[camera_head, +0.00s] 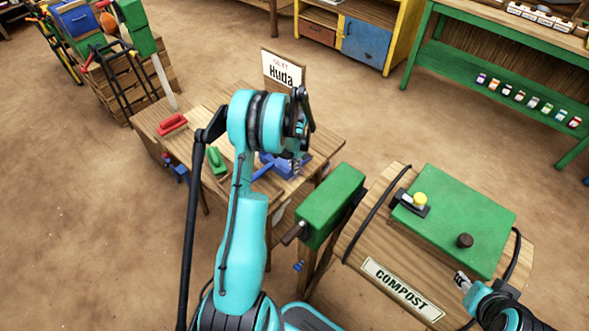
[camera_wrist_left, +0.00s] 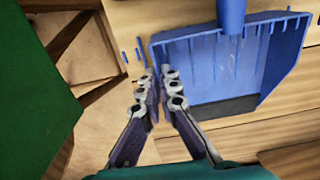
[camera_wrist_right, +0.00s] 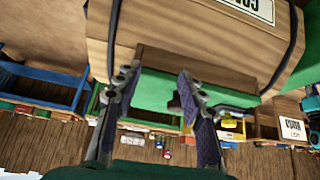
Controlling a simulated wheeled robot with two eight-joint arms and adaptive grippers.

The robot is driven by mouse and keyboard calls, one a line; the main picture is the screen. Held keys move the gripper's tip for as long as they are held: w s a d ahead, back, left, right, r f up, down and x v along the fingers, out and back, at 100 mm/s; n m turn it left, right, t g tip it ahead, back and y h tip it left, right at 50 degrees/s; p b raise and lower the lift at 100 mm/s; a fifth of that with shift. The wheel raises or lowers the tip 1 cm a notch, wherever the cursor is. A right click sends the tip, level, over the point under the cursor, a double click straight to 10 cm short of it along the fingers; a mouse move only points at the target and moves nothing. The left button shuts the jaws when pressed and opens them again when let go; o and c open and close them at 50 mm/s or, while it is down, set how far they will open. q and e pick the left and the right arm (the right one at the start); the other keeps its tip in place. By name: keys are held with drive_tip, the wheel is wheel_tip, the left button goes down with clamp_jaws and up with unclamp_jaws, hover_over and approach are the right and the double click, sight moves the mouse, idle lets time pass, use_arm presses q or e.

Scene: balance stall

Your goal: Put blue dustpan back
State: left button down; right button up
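The blue dustpan (camera_head: 283,164) is at the wooden table, partly hidden behind my left arm in the head view. In the left wrist view the dustpan (camera_wrist_left: 225,65) shows its ribbed inside, dark front lip and the base of its handle at the top. My left gripper (camera_head: 298,160) is at the dustpan. In the left wrist view its fingertips (camera_wrist_left: 160,74) are close together with the dustpan's left side wall between them. They look closed on that wall. My right gripper (camera_wrist_right: 155,78) is open and empty, beside the compost barrel (camera_head: 402,290).
A red brush (camera_head: 172,125) and a green brush (camera_head: 216,162) lie on the wooden table (camera_head: 148,118). The "Huda" sign (camera_head: 283,70) stands at its back. A green box (camera_head: 331,205) stands close to the table's right. A green-lidded compost barrel is on the right.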

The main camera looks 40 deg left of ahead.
use_arm(q)
drive_tip(key=shift+f, duration=0.2)
drive_tip(key=c, duration=1.7)
unclamp_jaws()
